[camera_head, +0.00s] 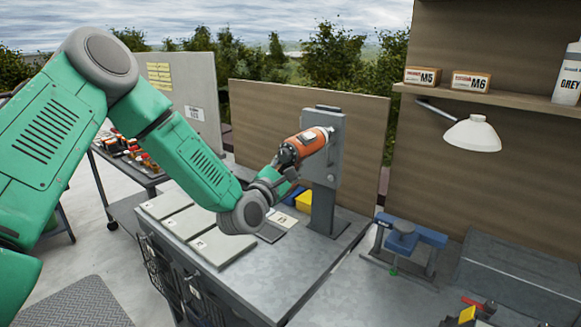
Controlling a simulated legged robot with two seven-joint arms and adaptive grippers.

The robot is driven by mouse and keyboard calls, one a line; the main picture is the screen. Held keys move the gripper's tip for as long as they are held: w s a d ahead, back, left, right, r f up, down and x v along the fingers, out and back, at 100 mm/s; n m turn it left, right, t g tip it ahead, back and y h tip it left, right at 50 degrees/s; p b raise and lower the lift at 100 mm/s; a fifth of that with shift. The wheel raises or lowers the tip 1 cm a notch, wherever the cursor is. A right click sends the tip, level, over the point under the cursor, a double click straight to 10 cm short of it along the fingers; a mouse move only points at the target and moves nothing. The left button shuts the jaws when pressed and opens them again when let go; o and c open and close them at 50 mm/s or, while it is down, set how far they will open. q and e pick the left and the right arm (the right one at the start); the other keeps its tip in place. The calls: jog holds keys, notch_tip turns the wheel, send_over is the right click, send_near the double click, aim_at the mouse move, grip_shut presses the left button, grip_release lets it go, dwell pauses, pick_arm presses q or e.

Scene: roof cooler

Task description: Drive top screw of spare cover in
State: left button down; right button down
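My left gripper (285,168) reaches in at the centre, shut around an orange and dark power tool (303,146). The tool is roughly level and tilted slightly up, with its right end at the face of a grey upright plate (333,128). The plate stands on a grey post (323,208) fixed to the metal workbench. A small round mark, perhaps a screw head, shows low on the plate. The tool covers part of the plate, so the top screw and any contact with it cannot be made out. My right gripper is not in view.
Flat pale panels (218,247) lie on the bench, left of the post. Yellow (304,201) and blue bins stand behind the gripper. At right are a blue clamp-like device (404,238), a white lamp (472,134) and a shelf with M5 (422,76) and M6 boxes.

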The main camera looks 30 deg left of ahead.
pick_arm(q)
jog(key=shift+w+r+b, duration=0.15)
jog(key=shift+w+b, duration=0.15)
jog(key=shift+b, duration=0.4)
dwell(0.8)
jog(key=shift+s, duration=0.15)
jog(key=s, duration=0.6)
jog(key=shift+s+a+p, duration=0.25)
jog(key=shift+s+p, duration=0.1)
dwell(0.8)
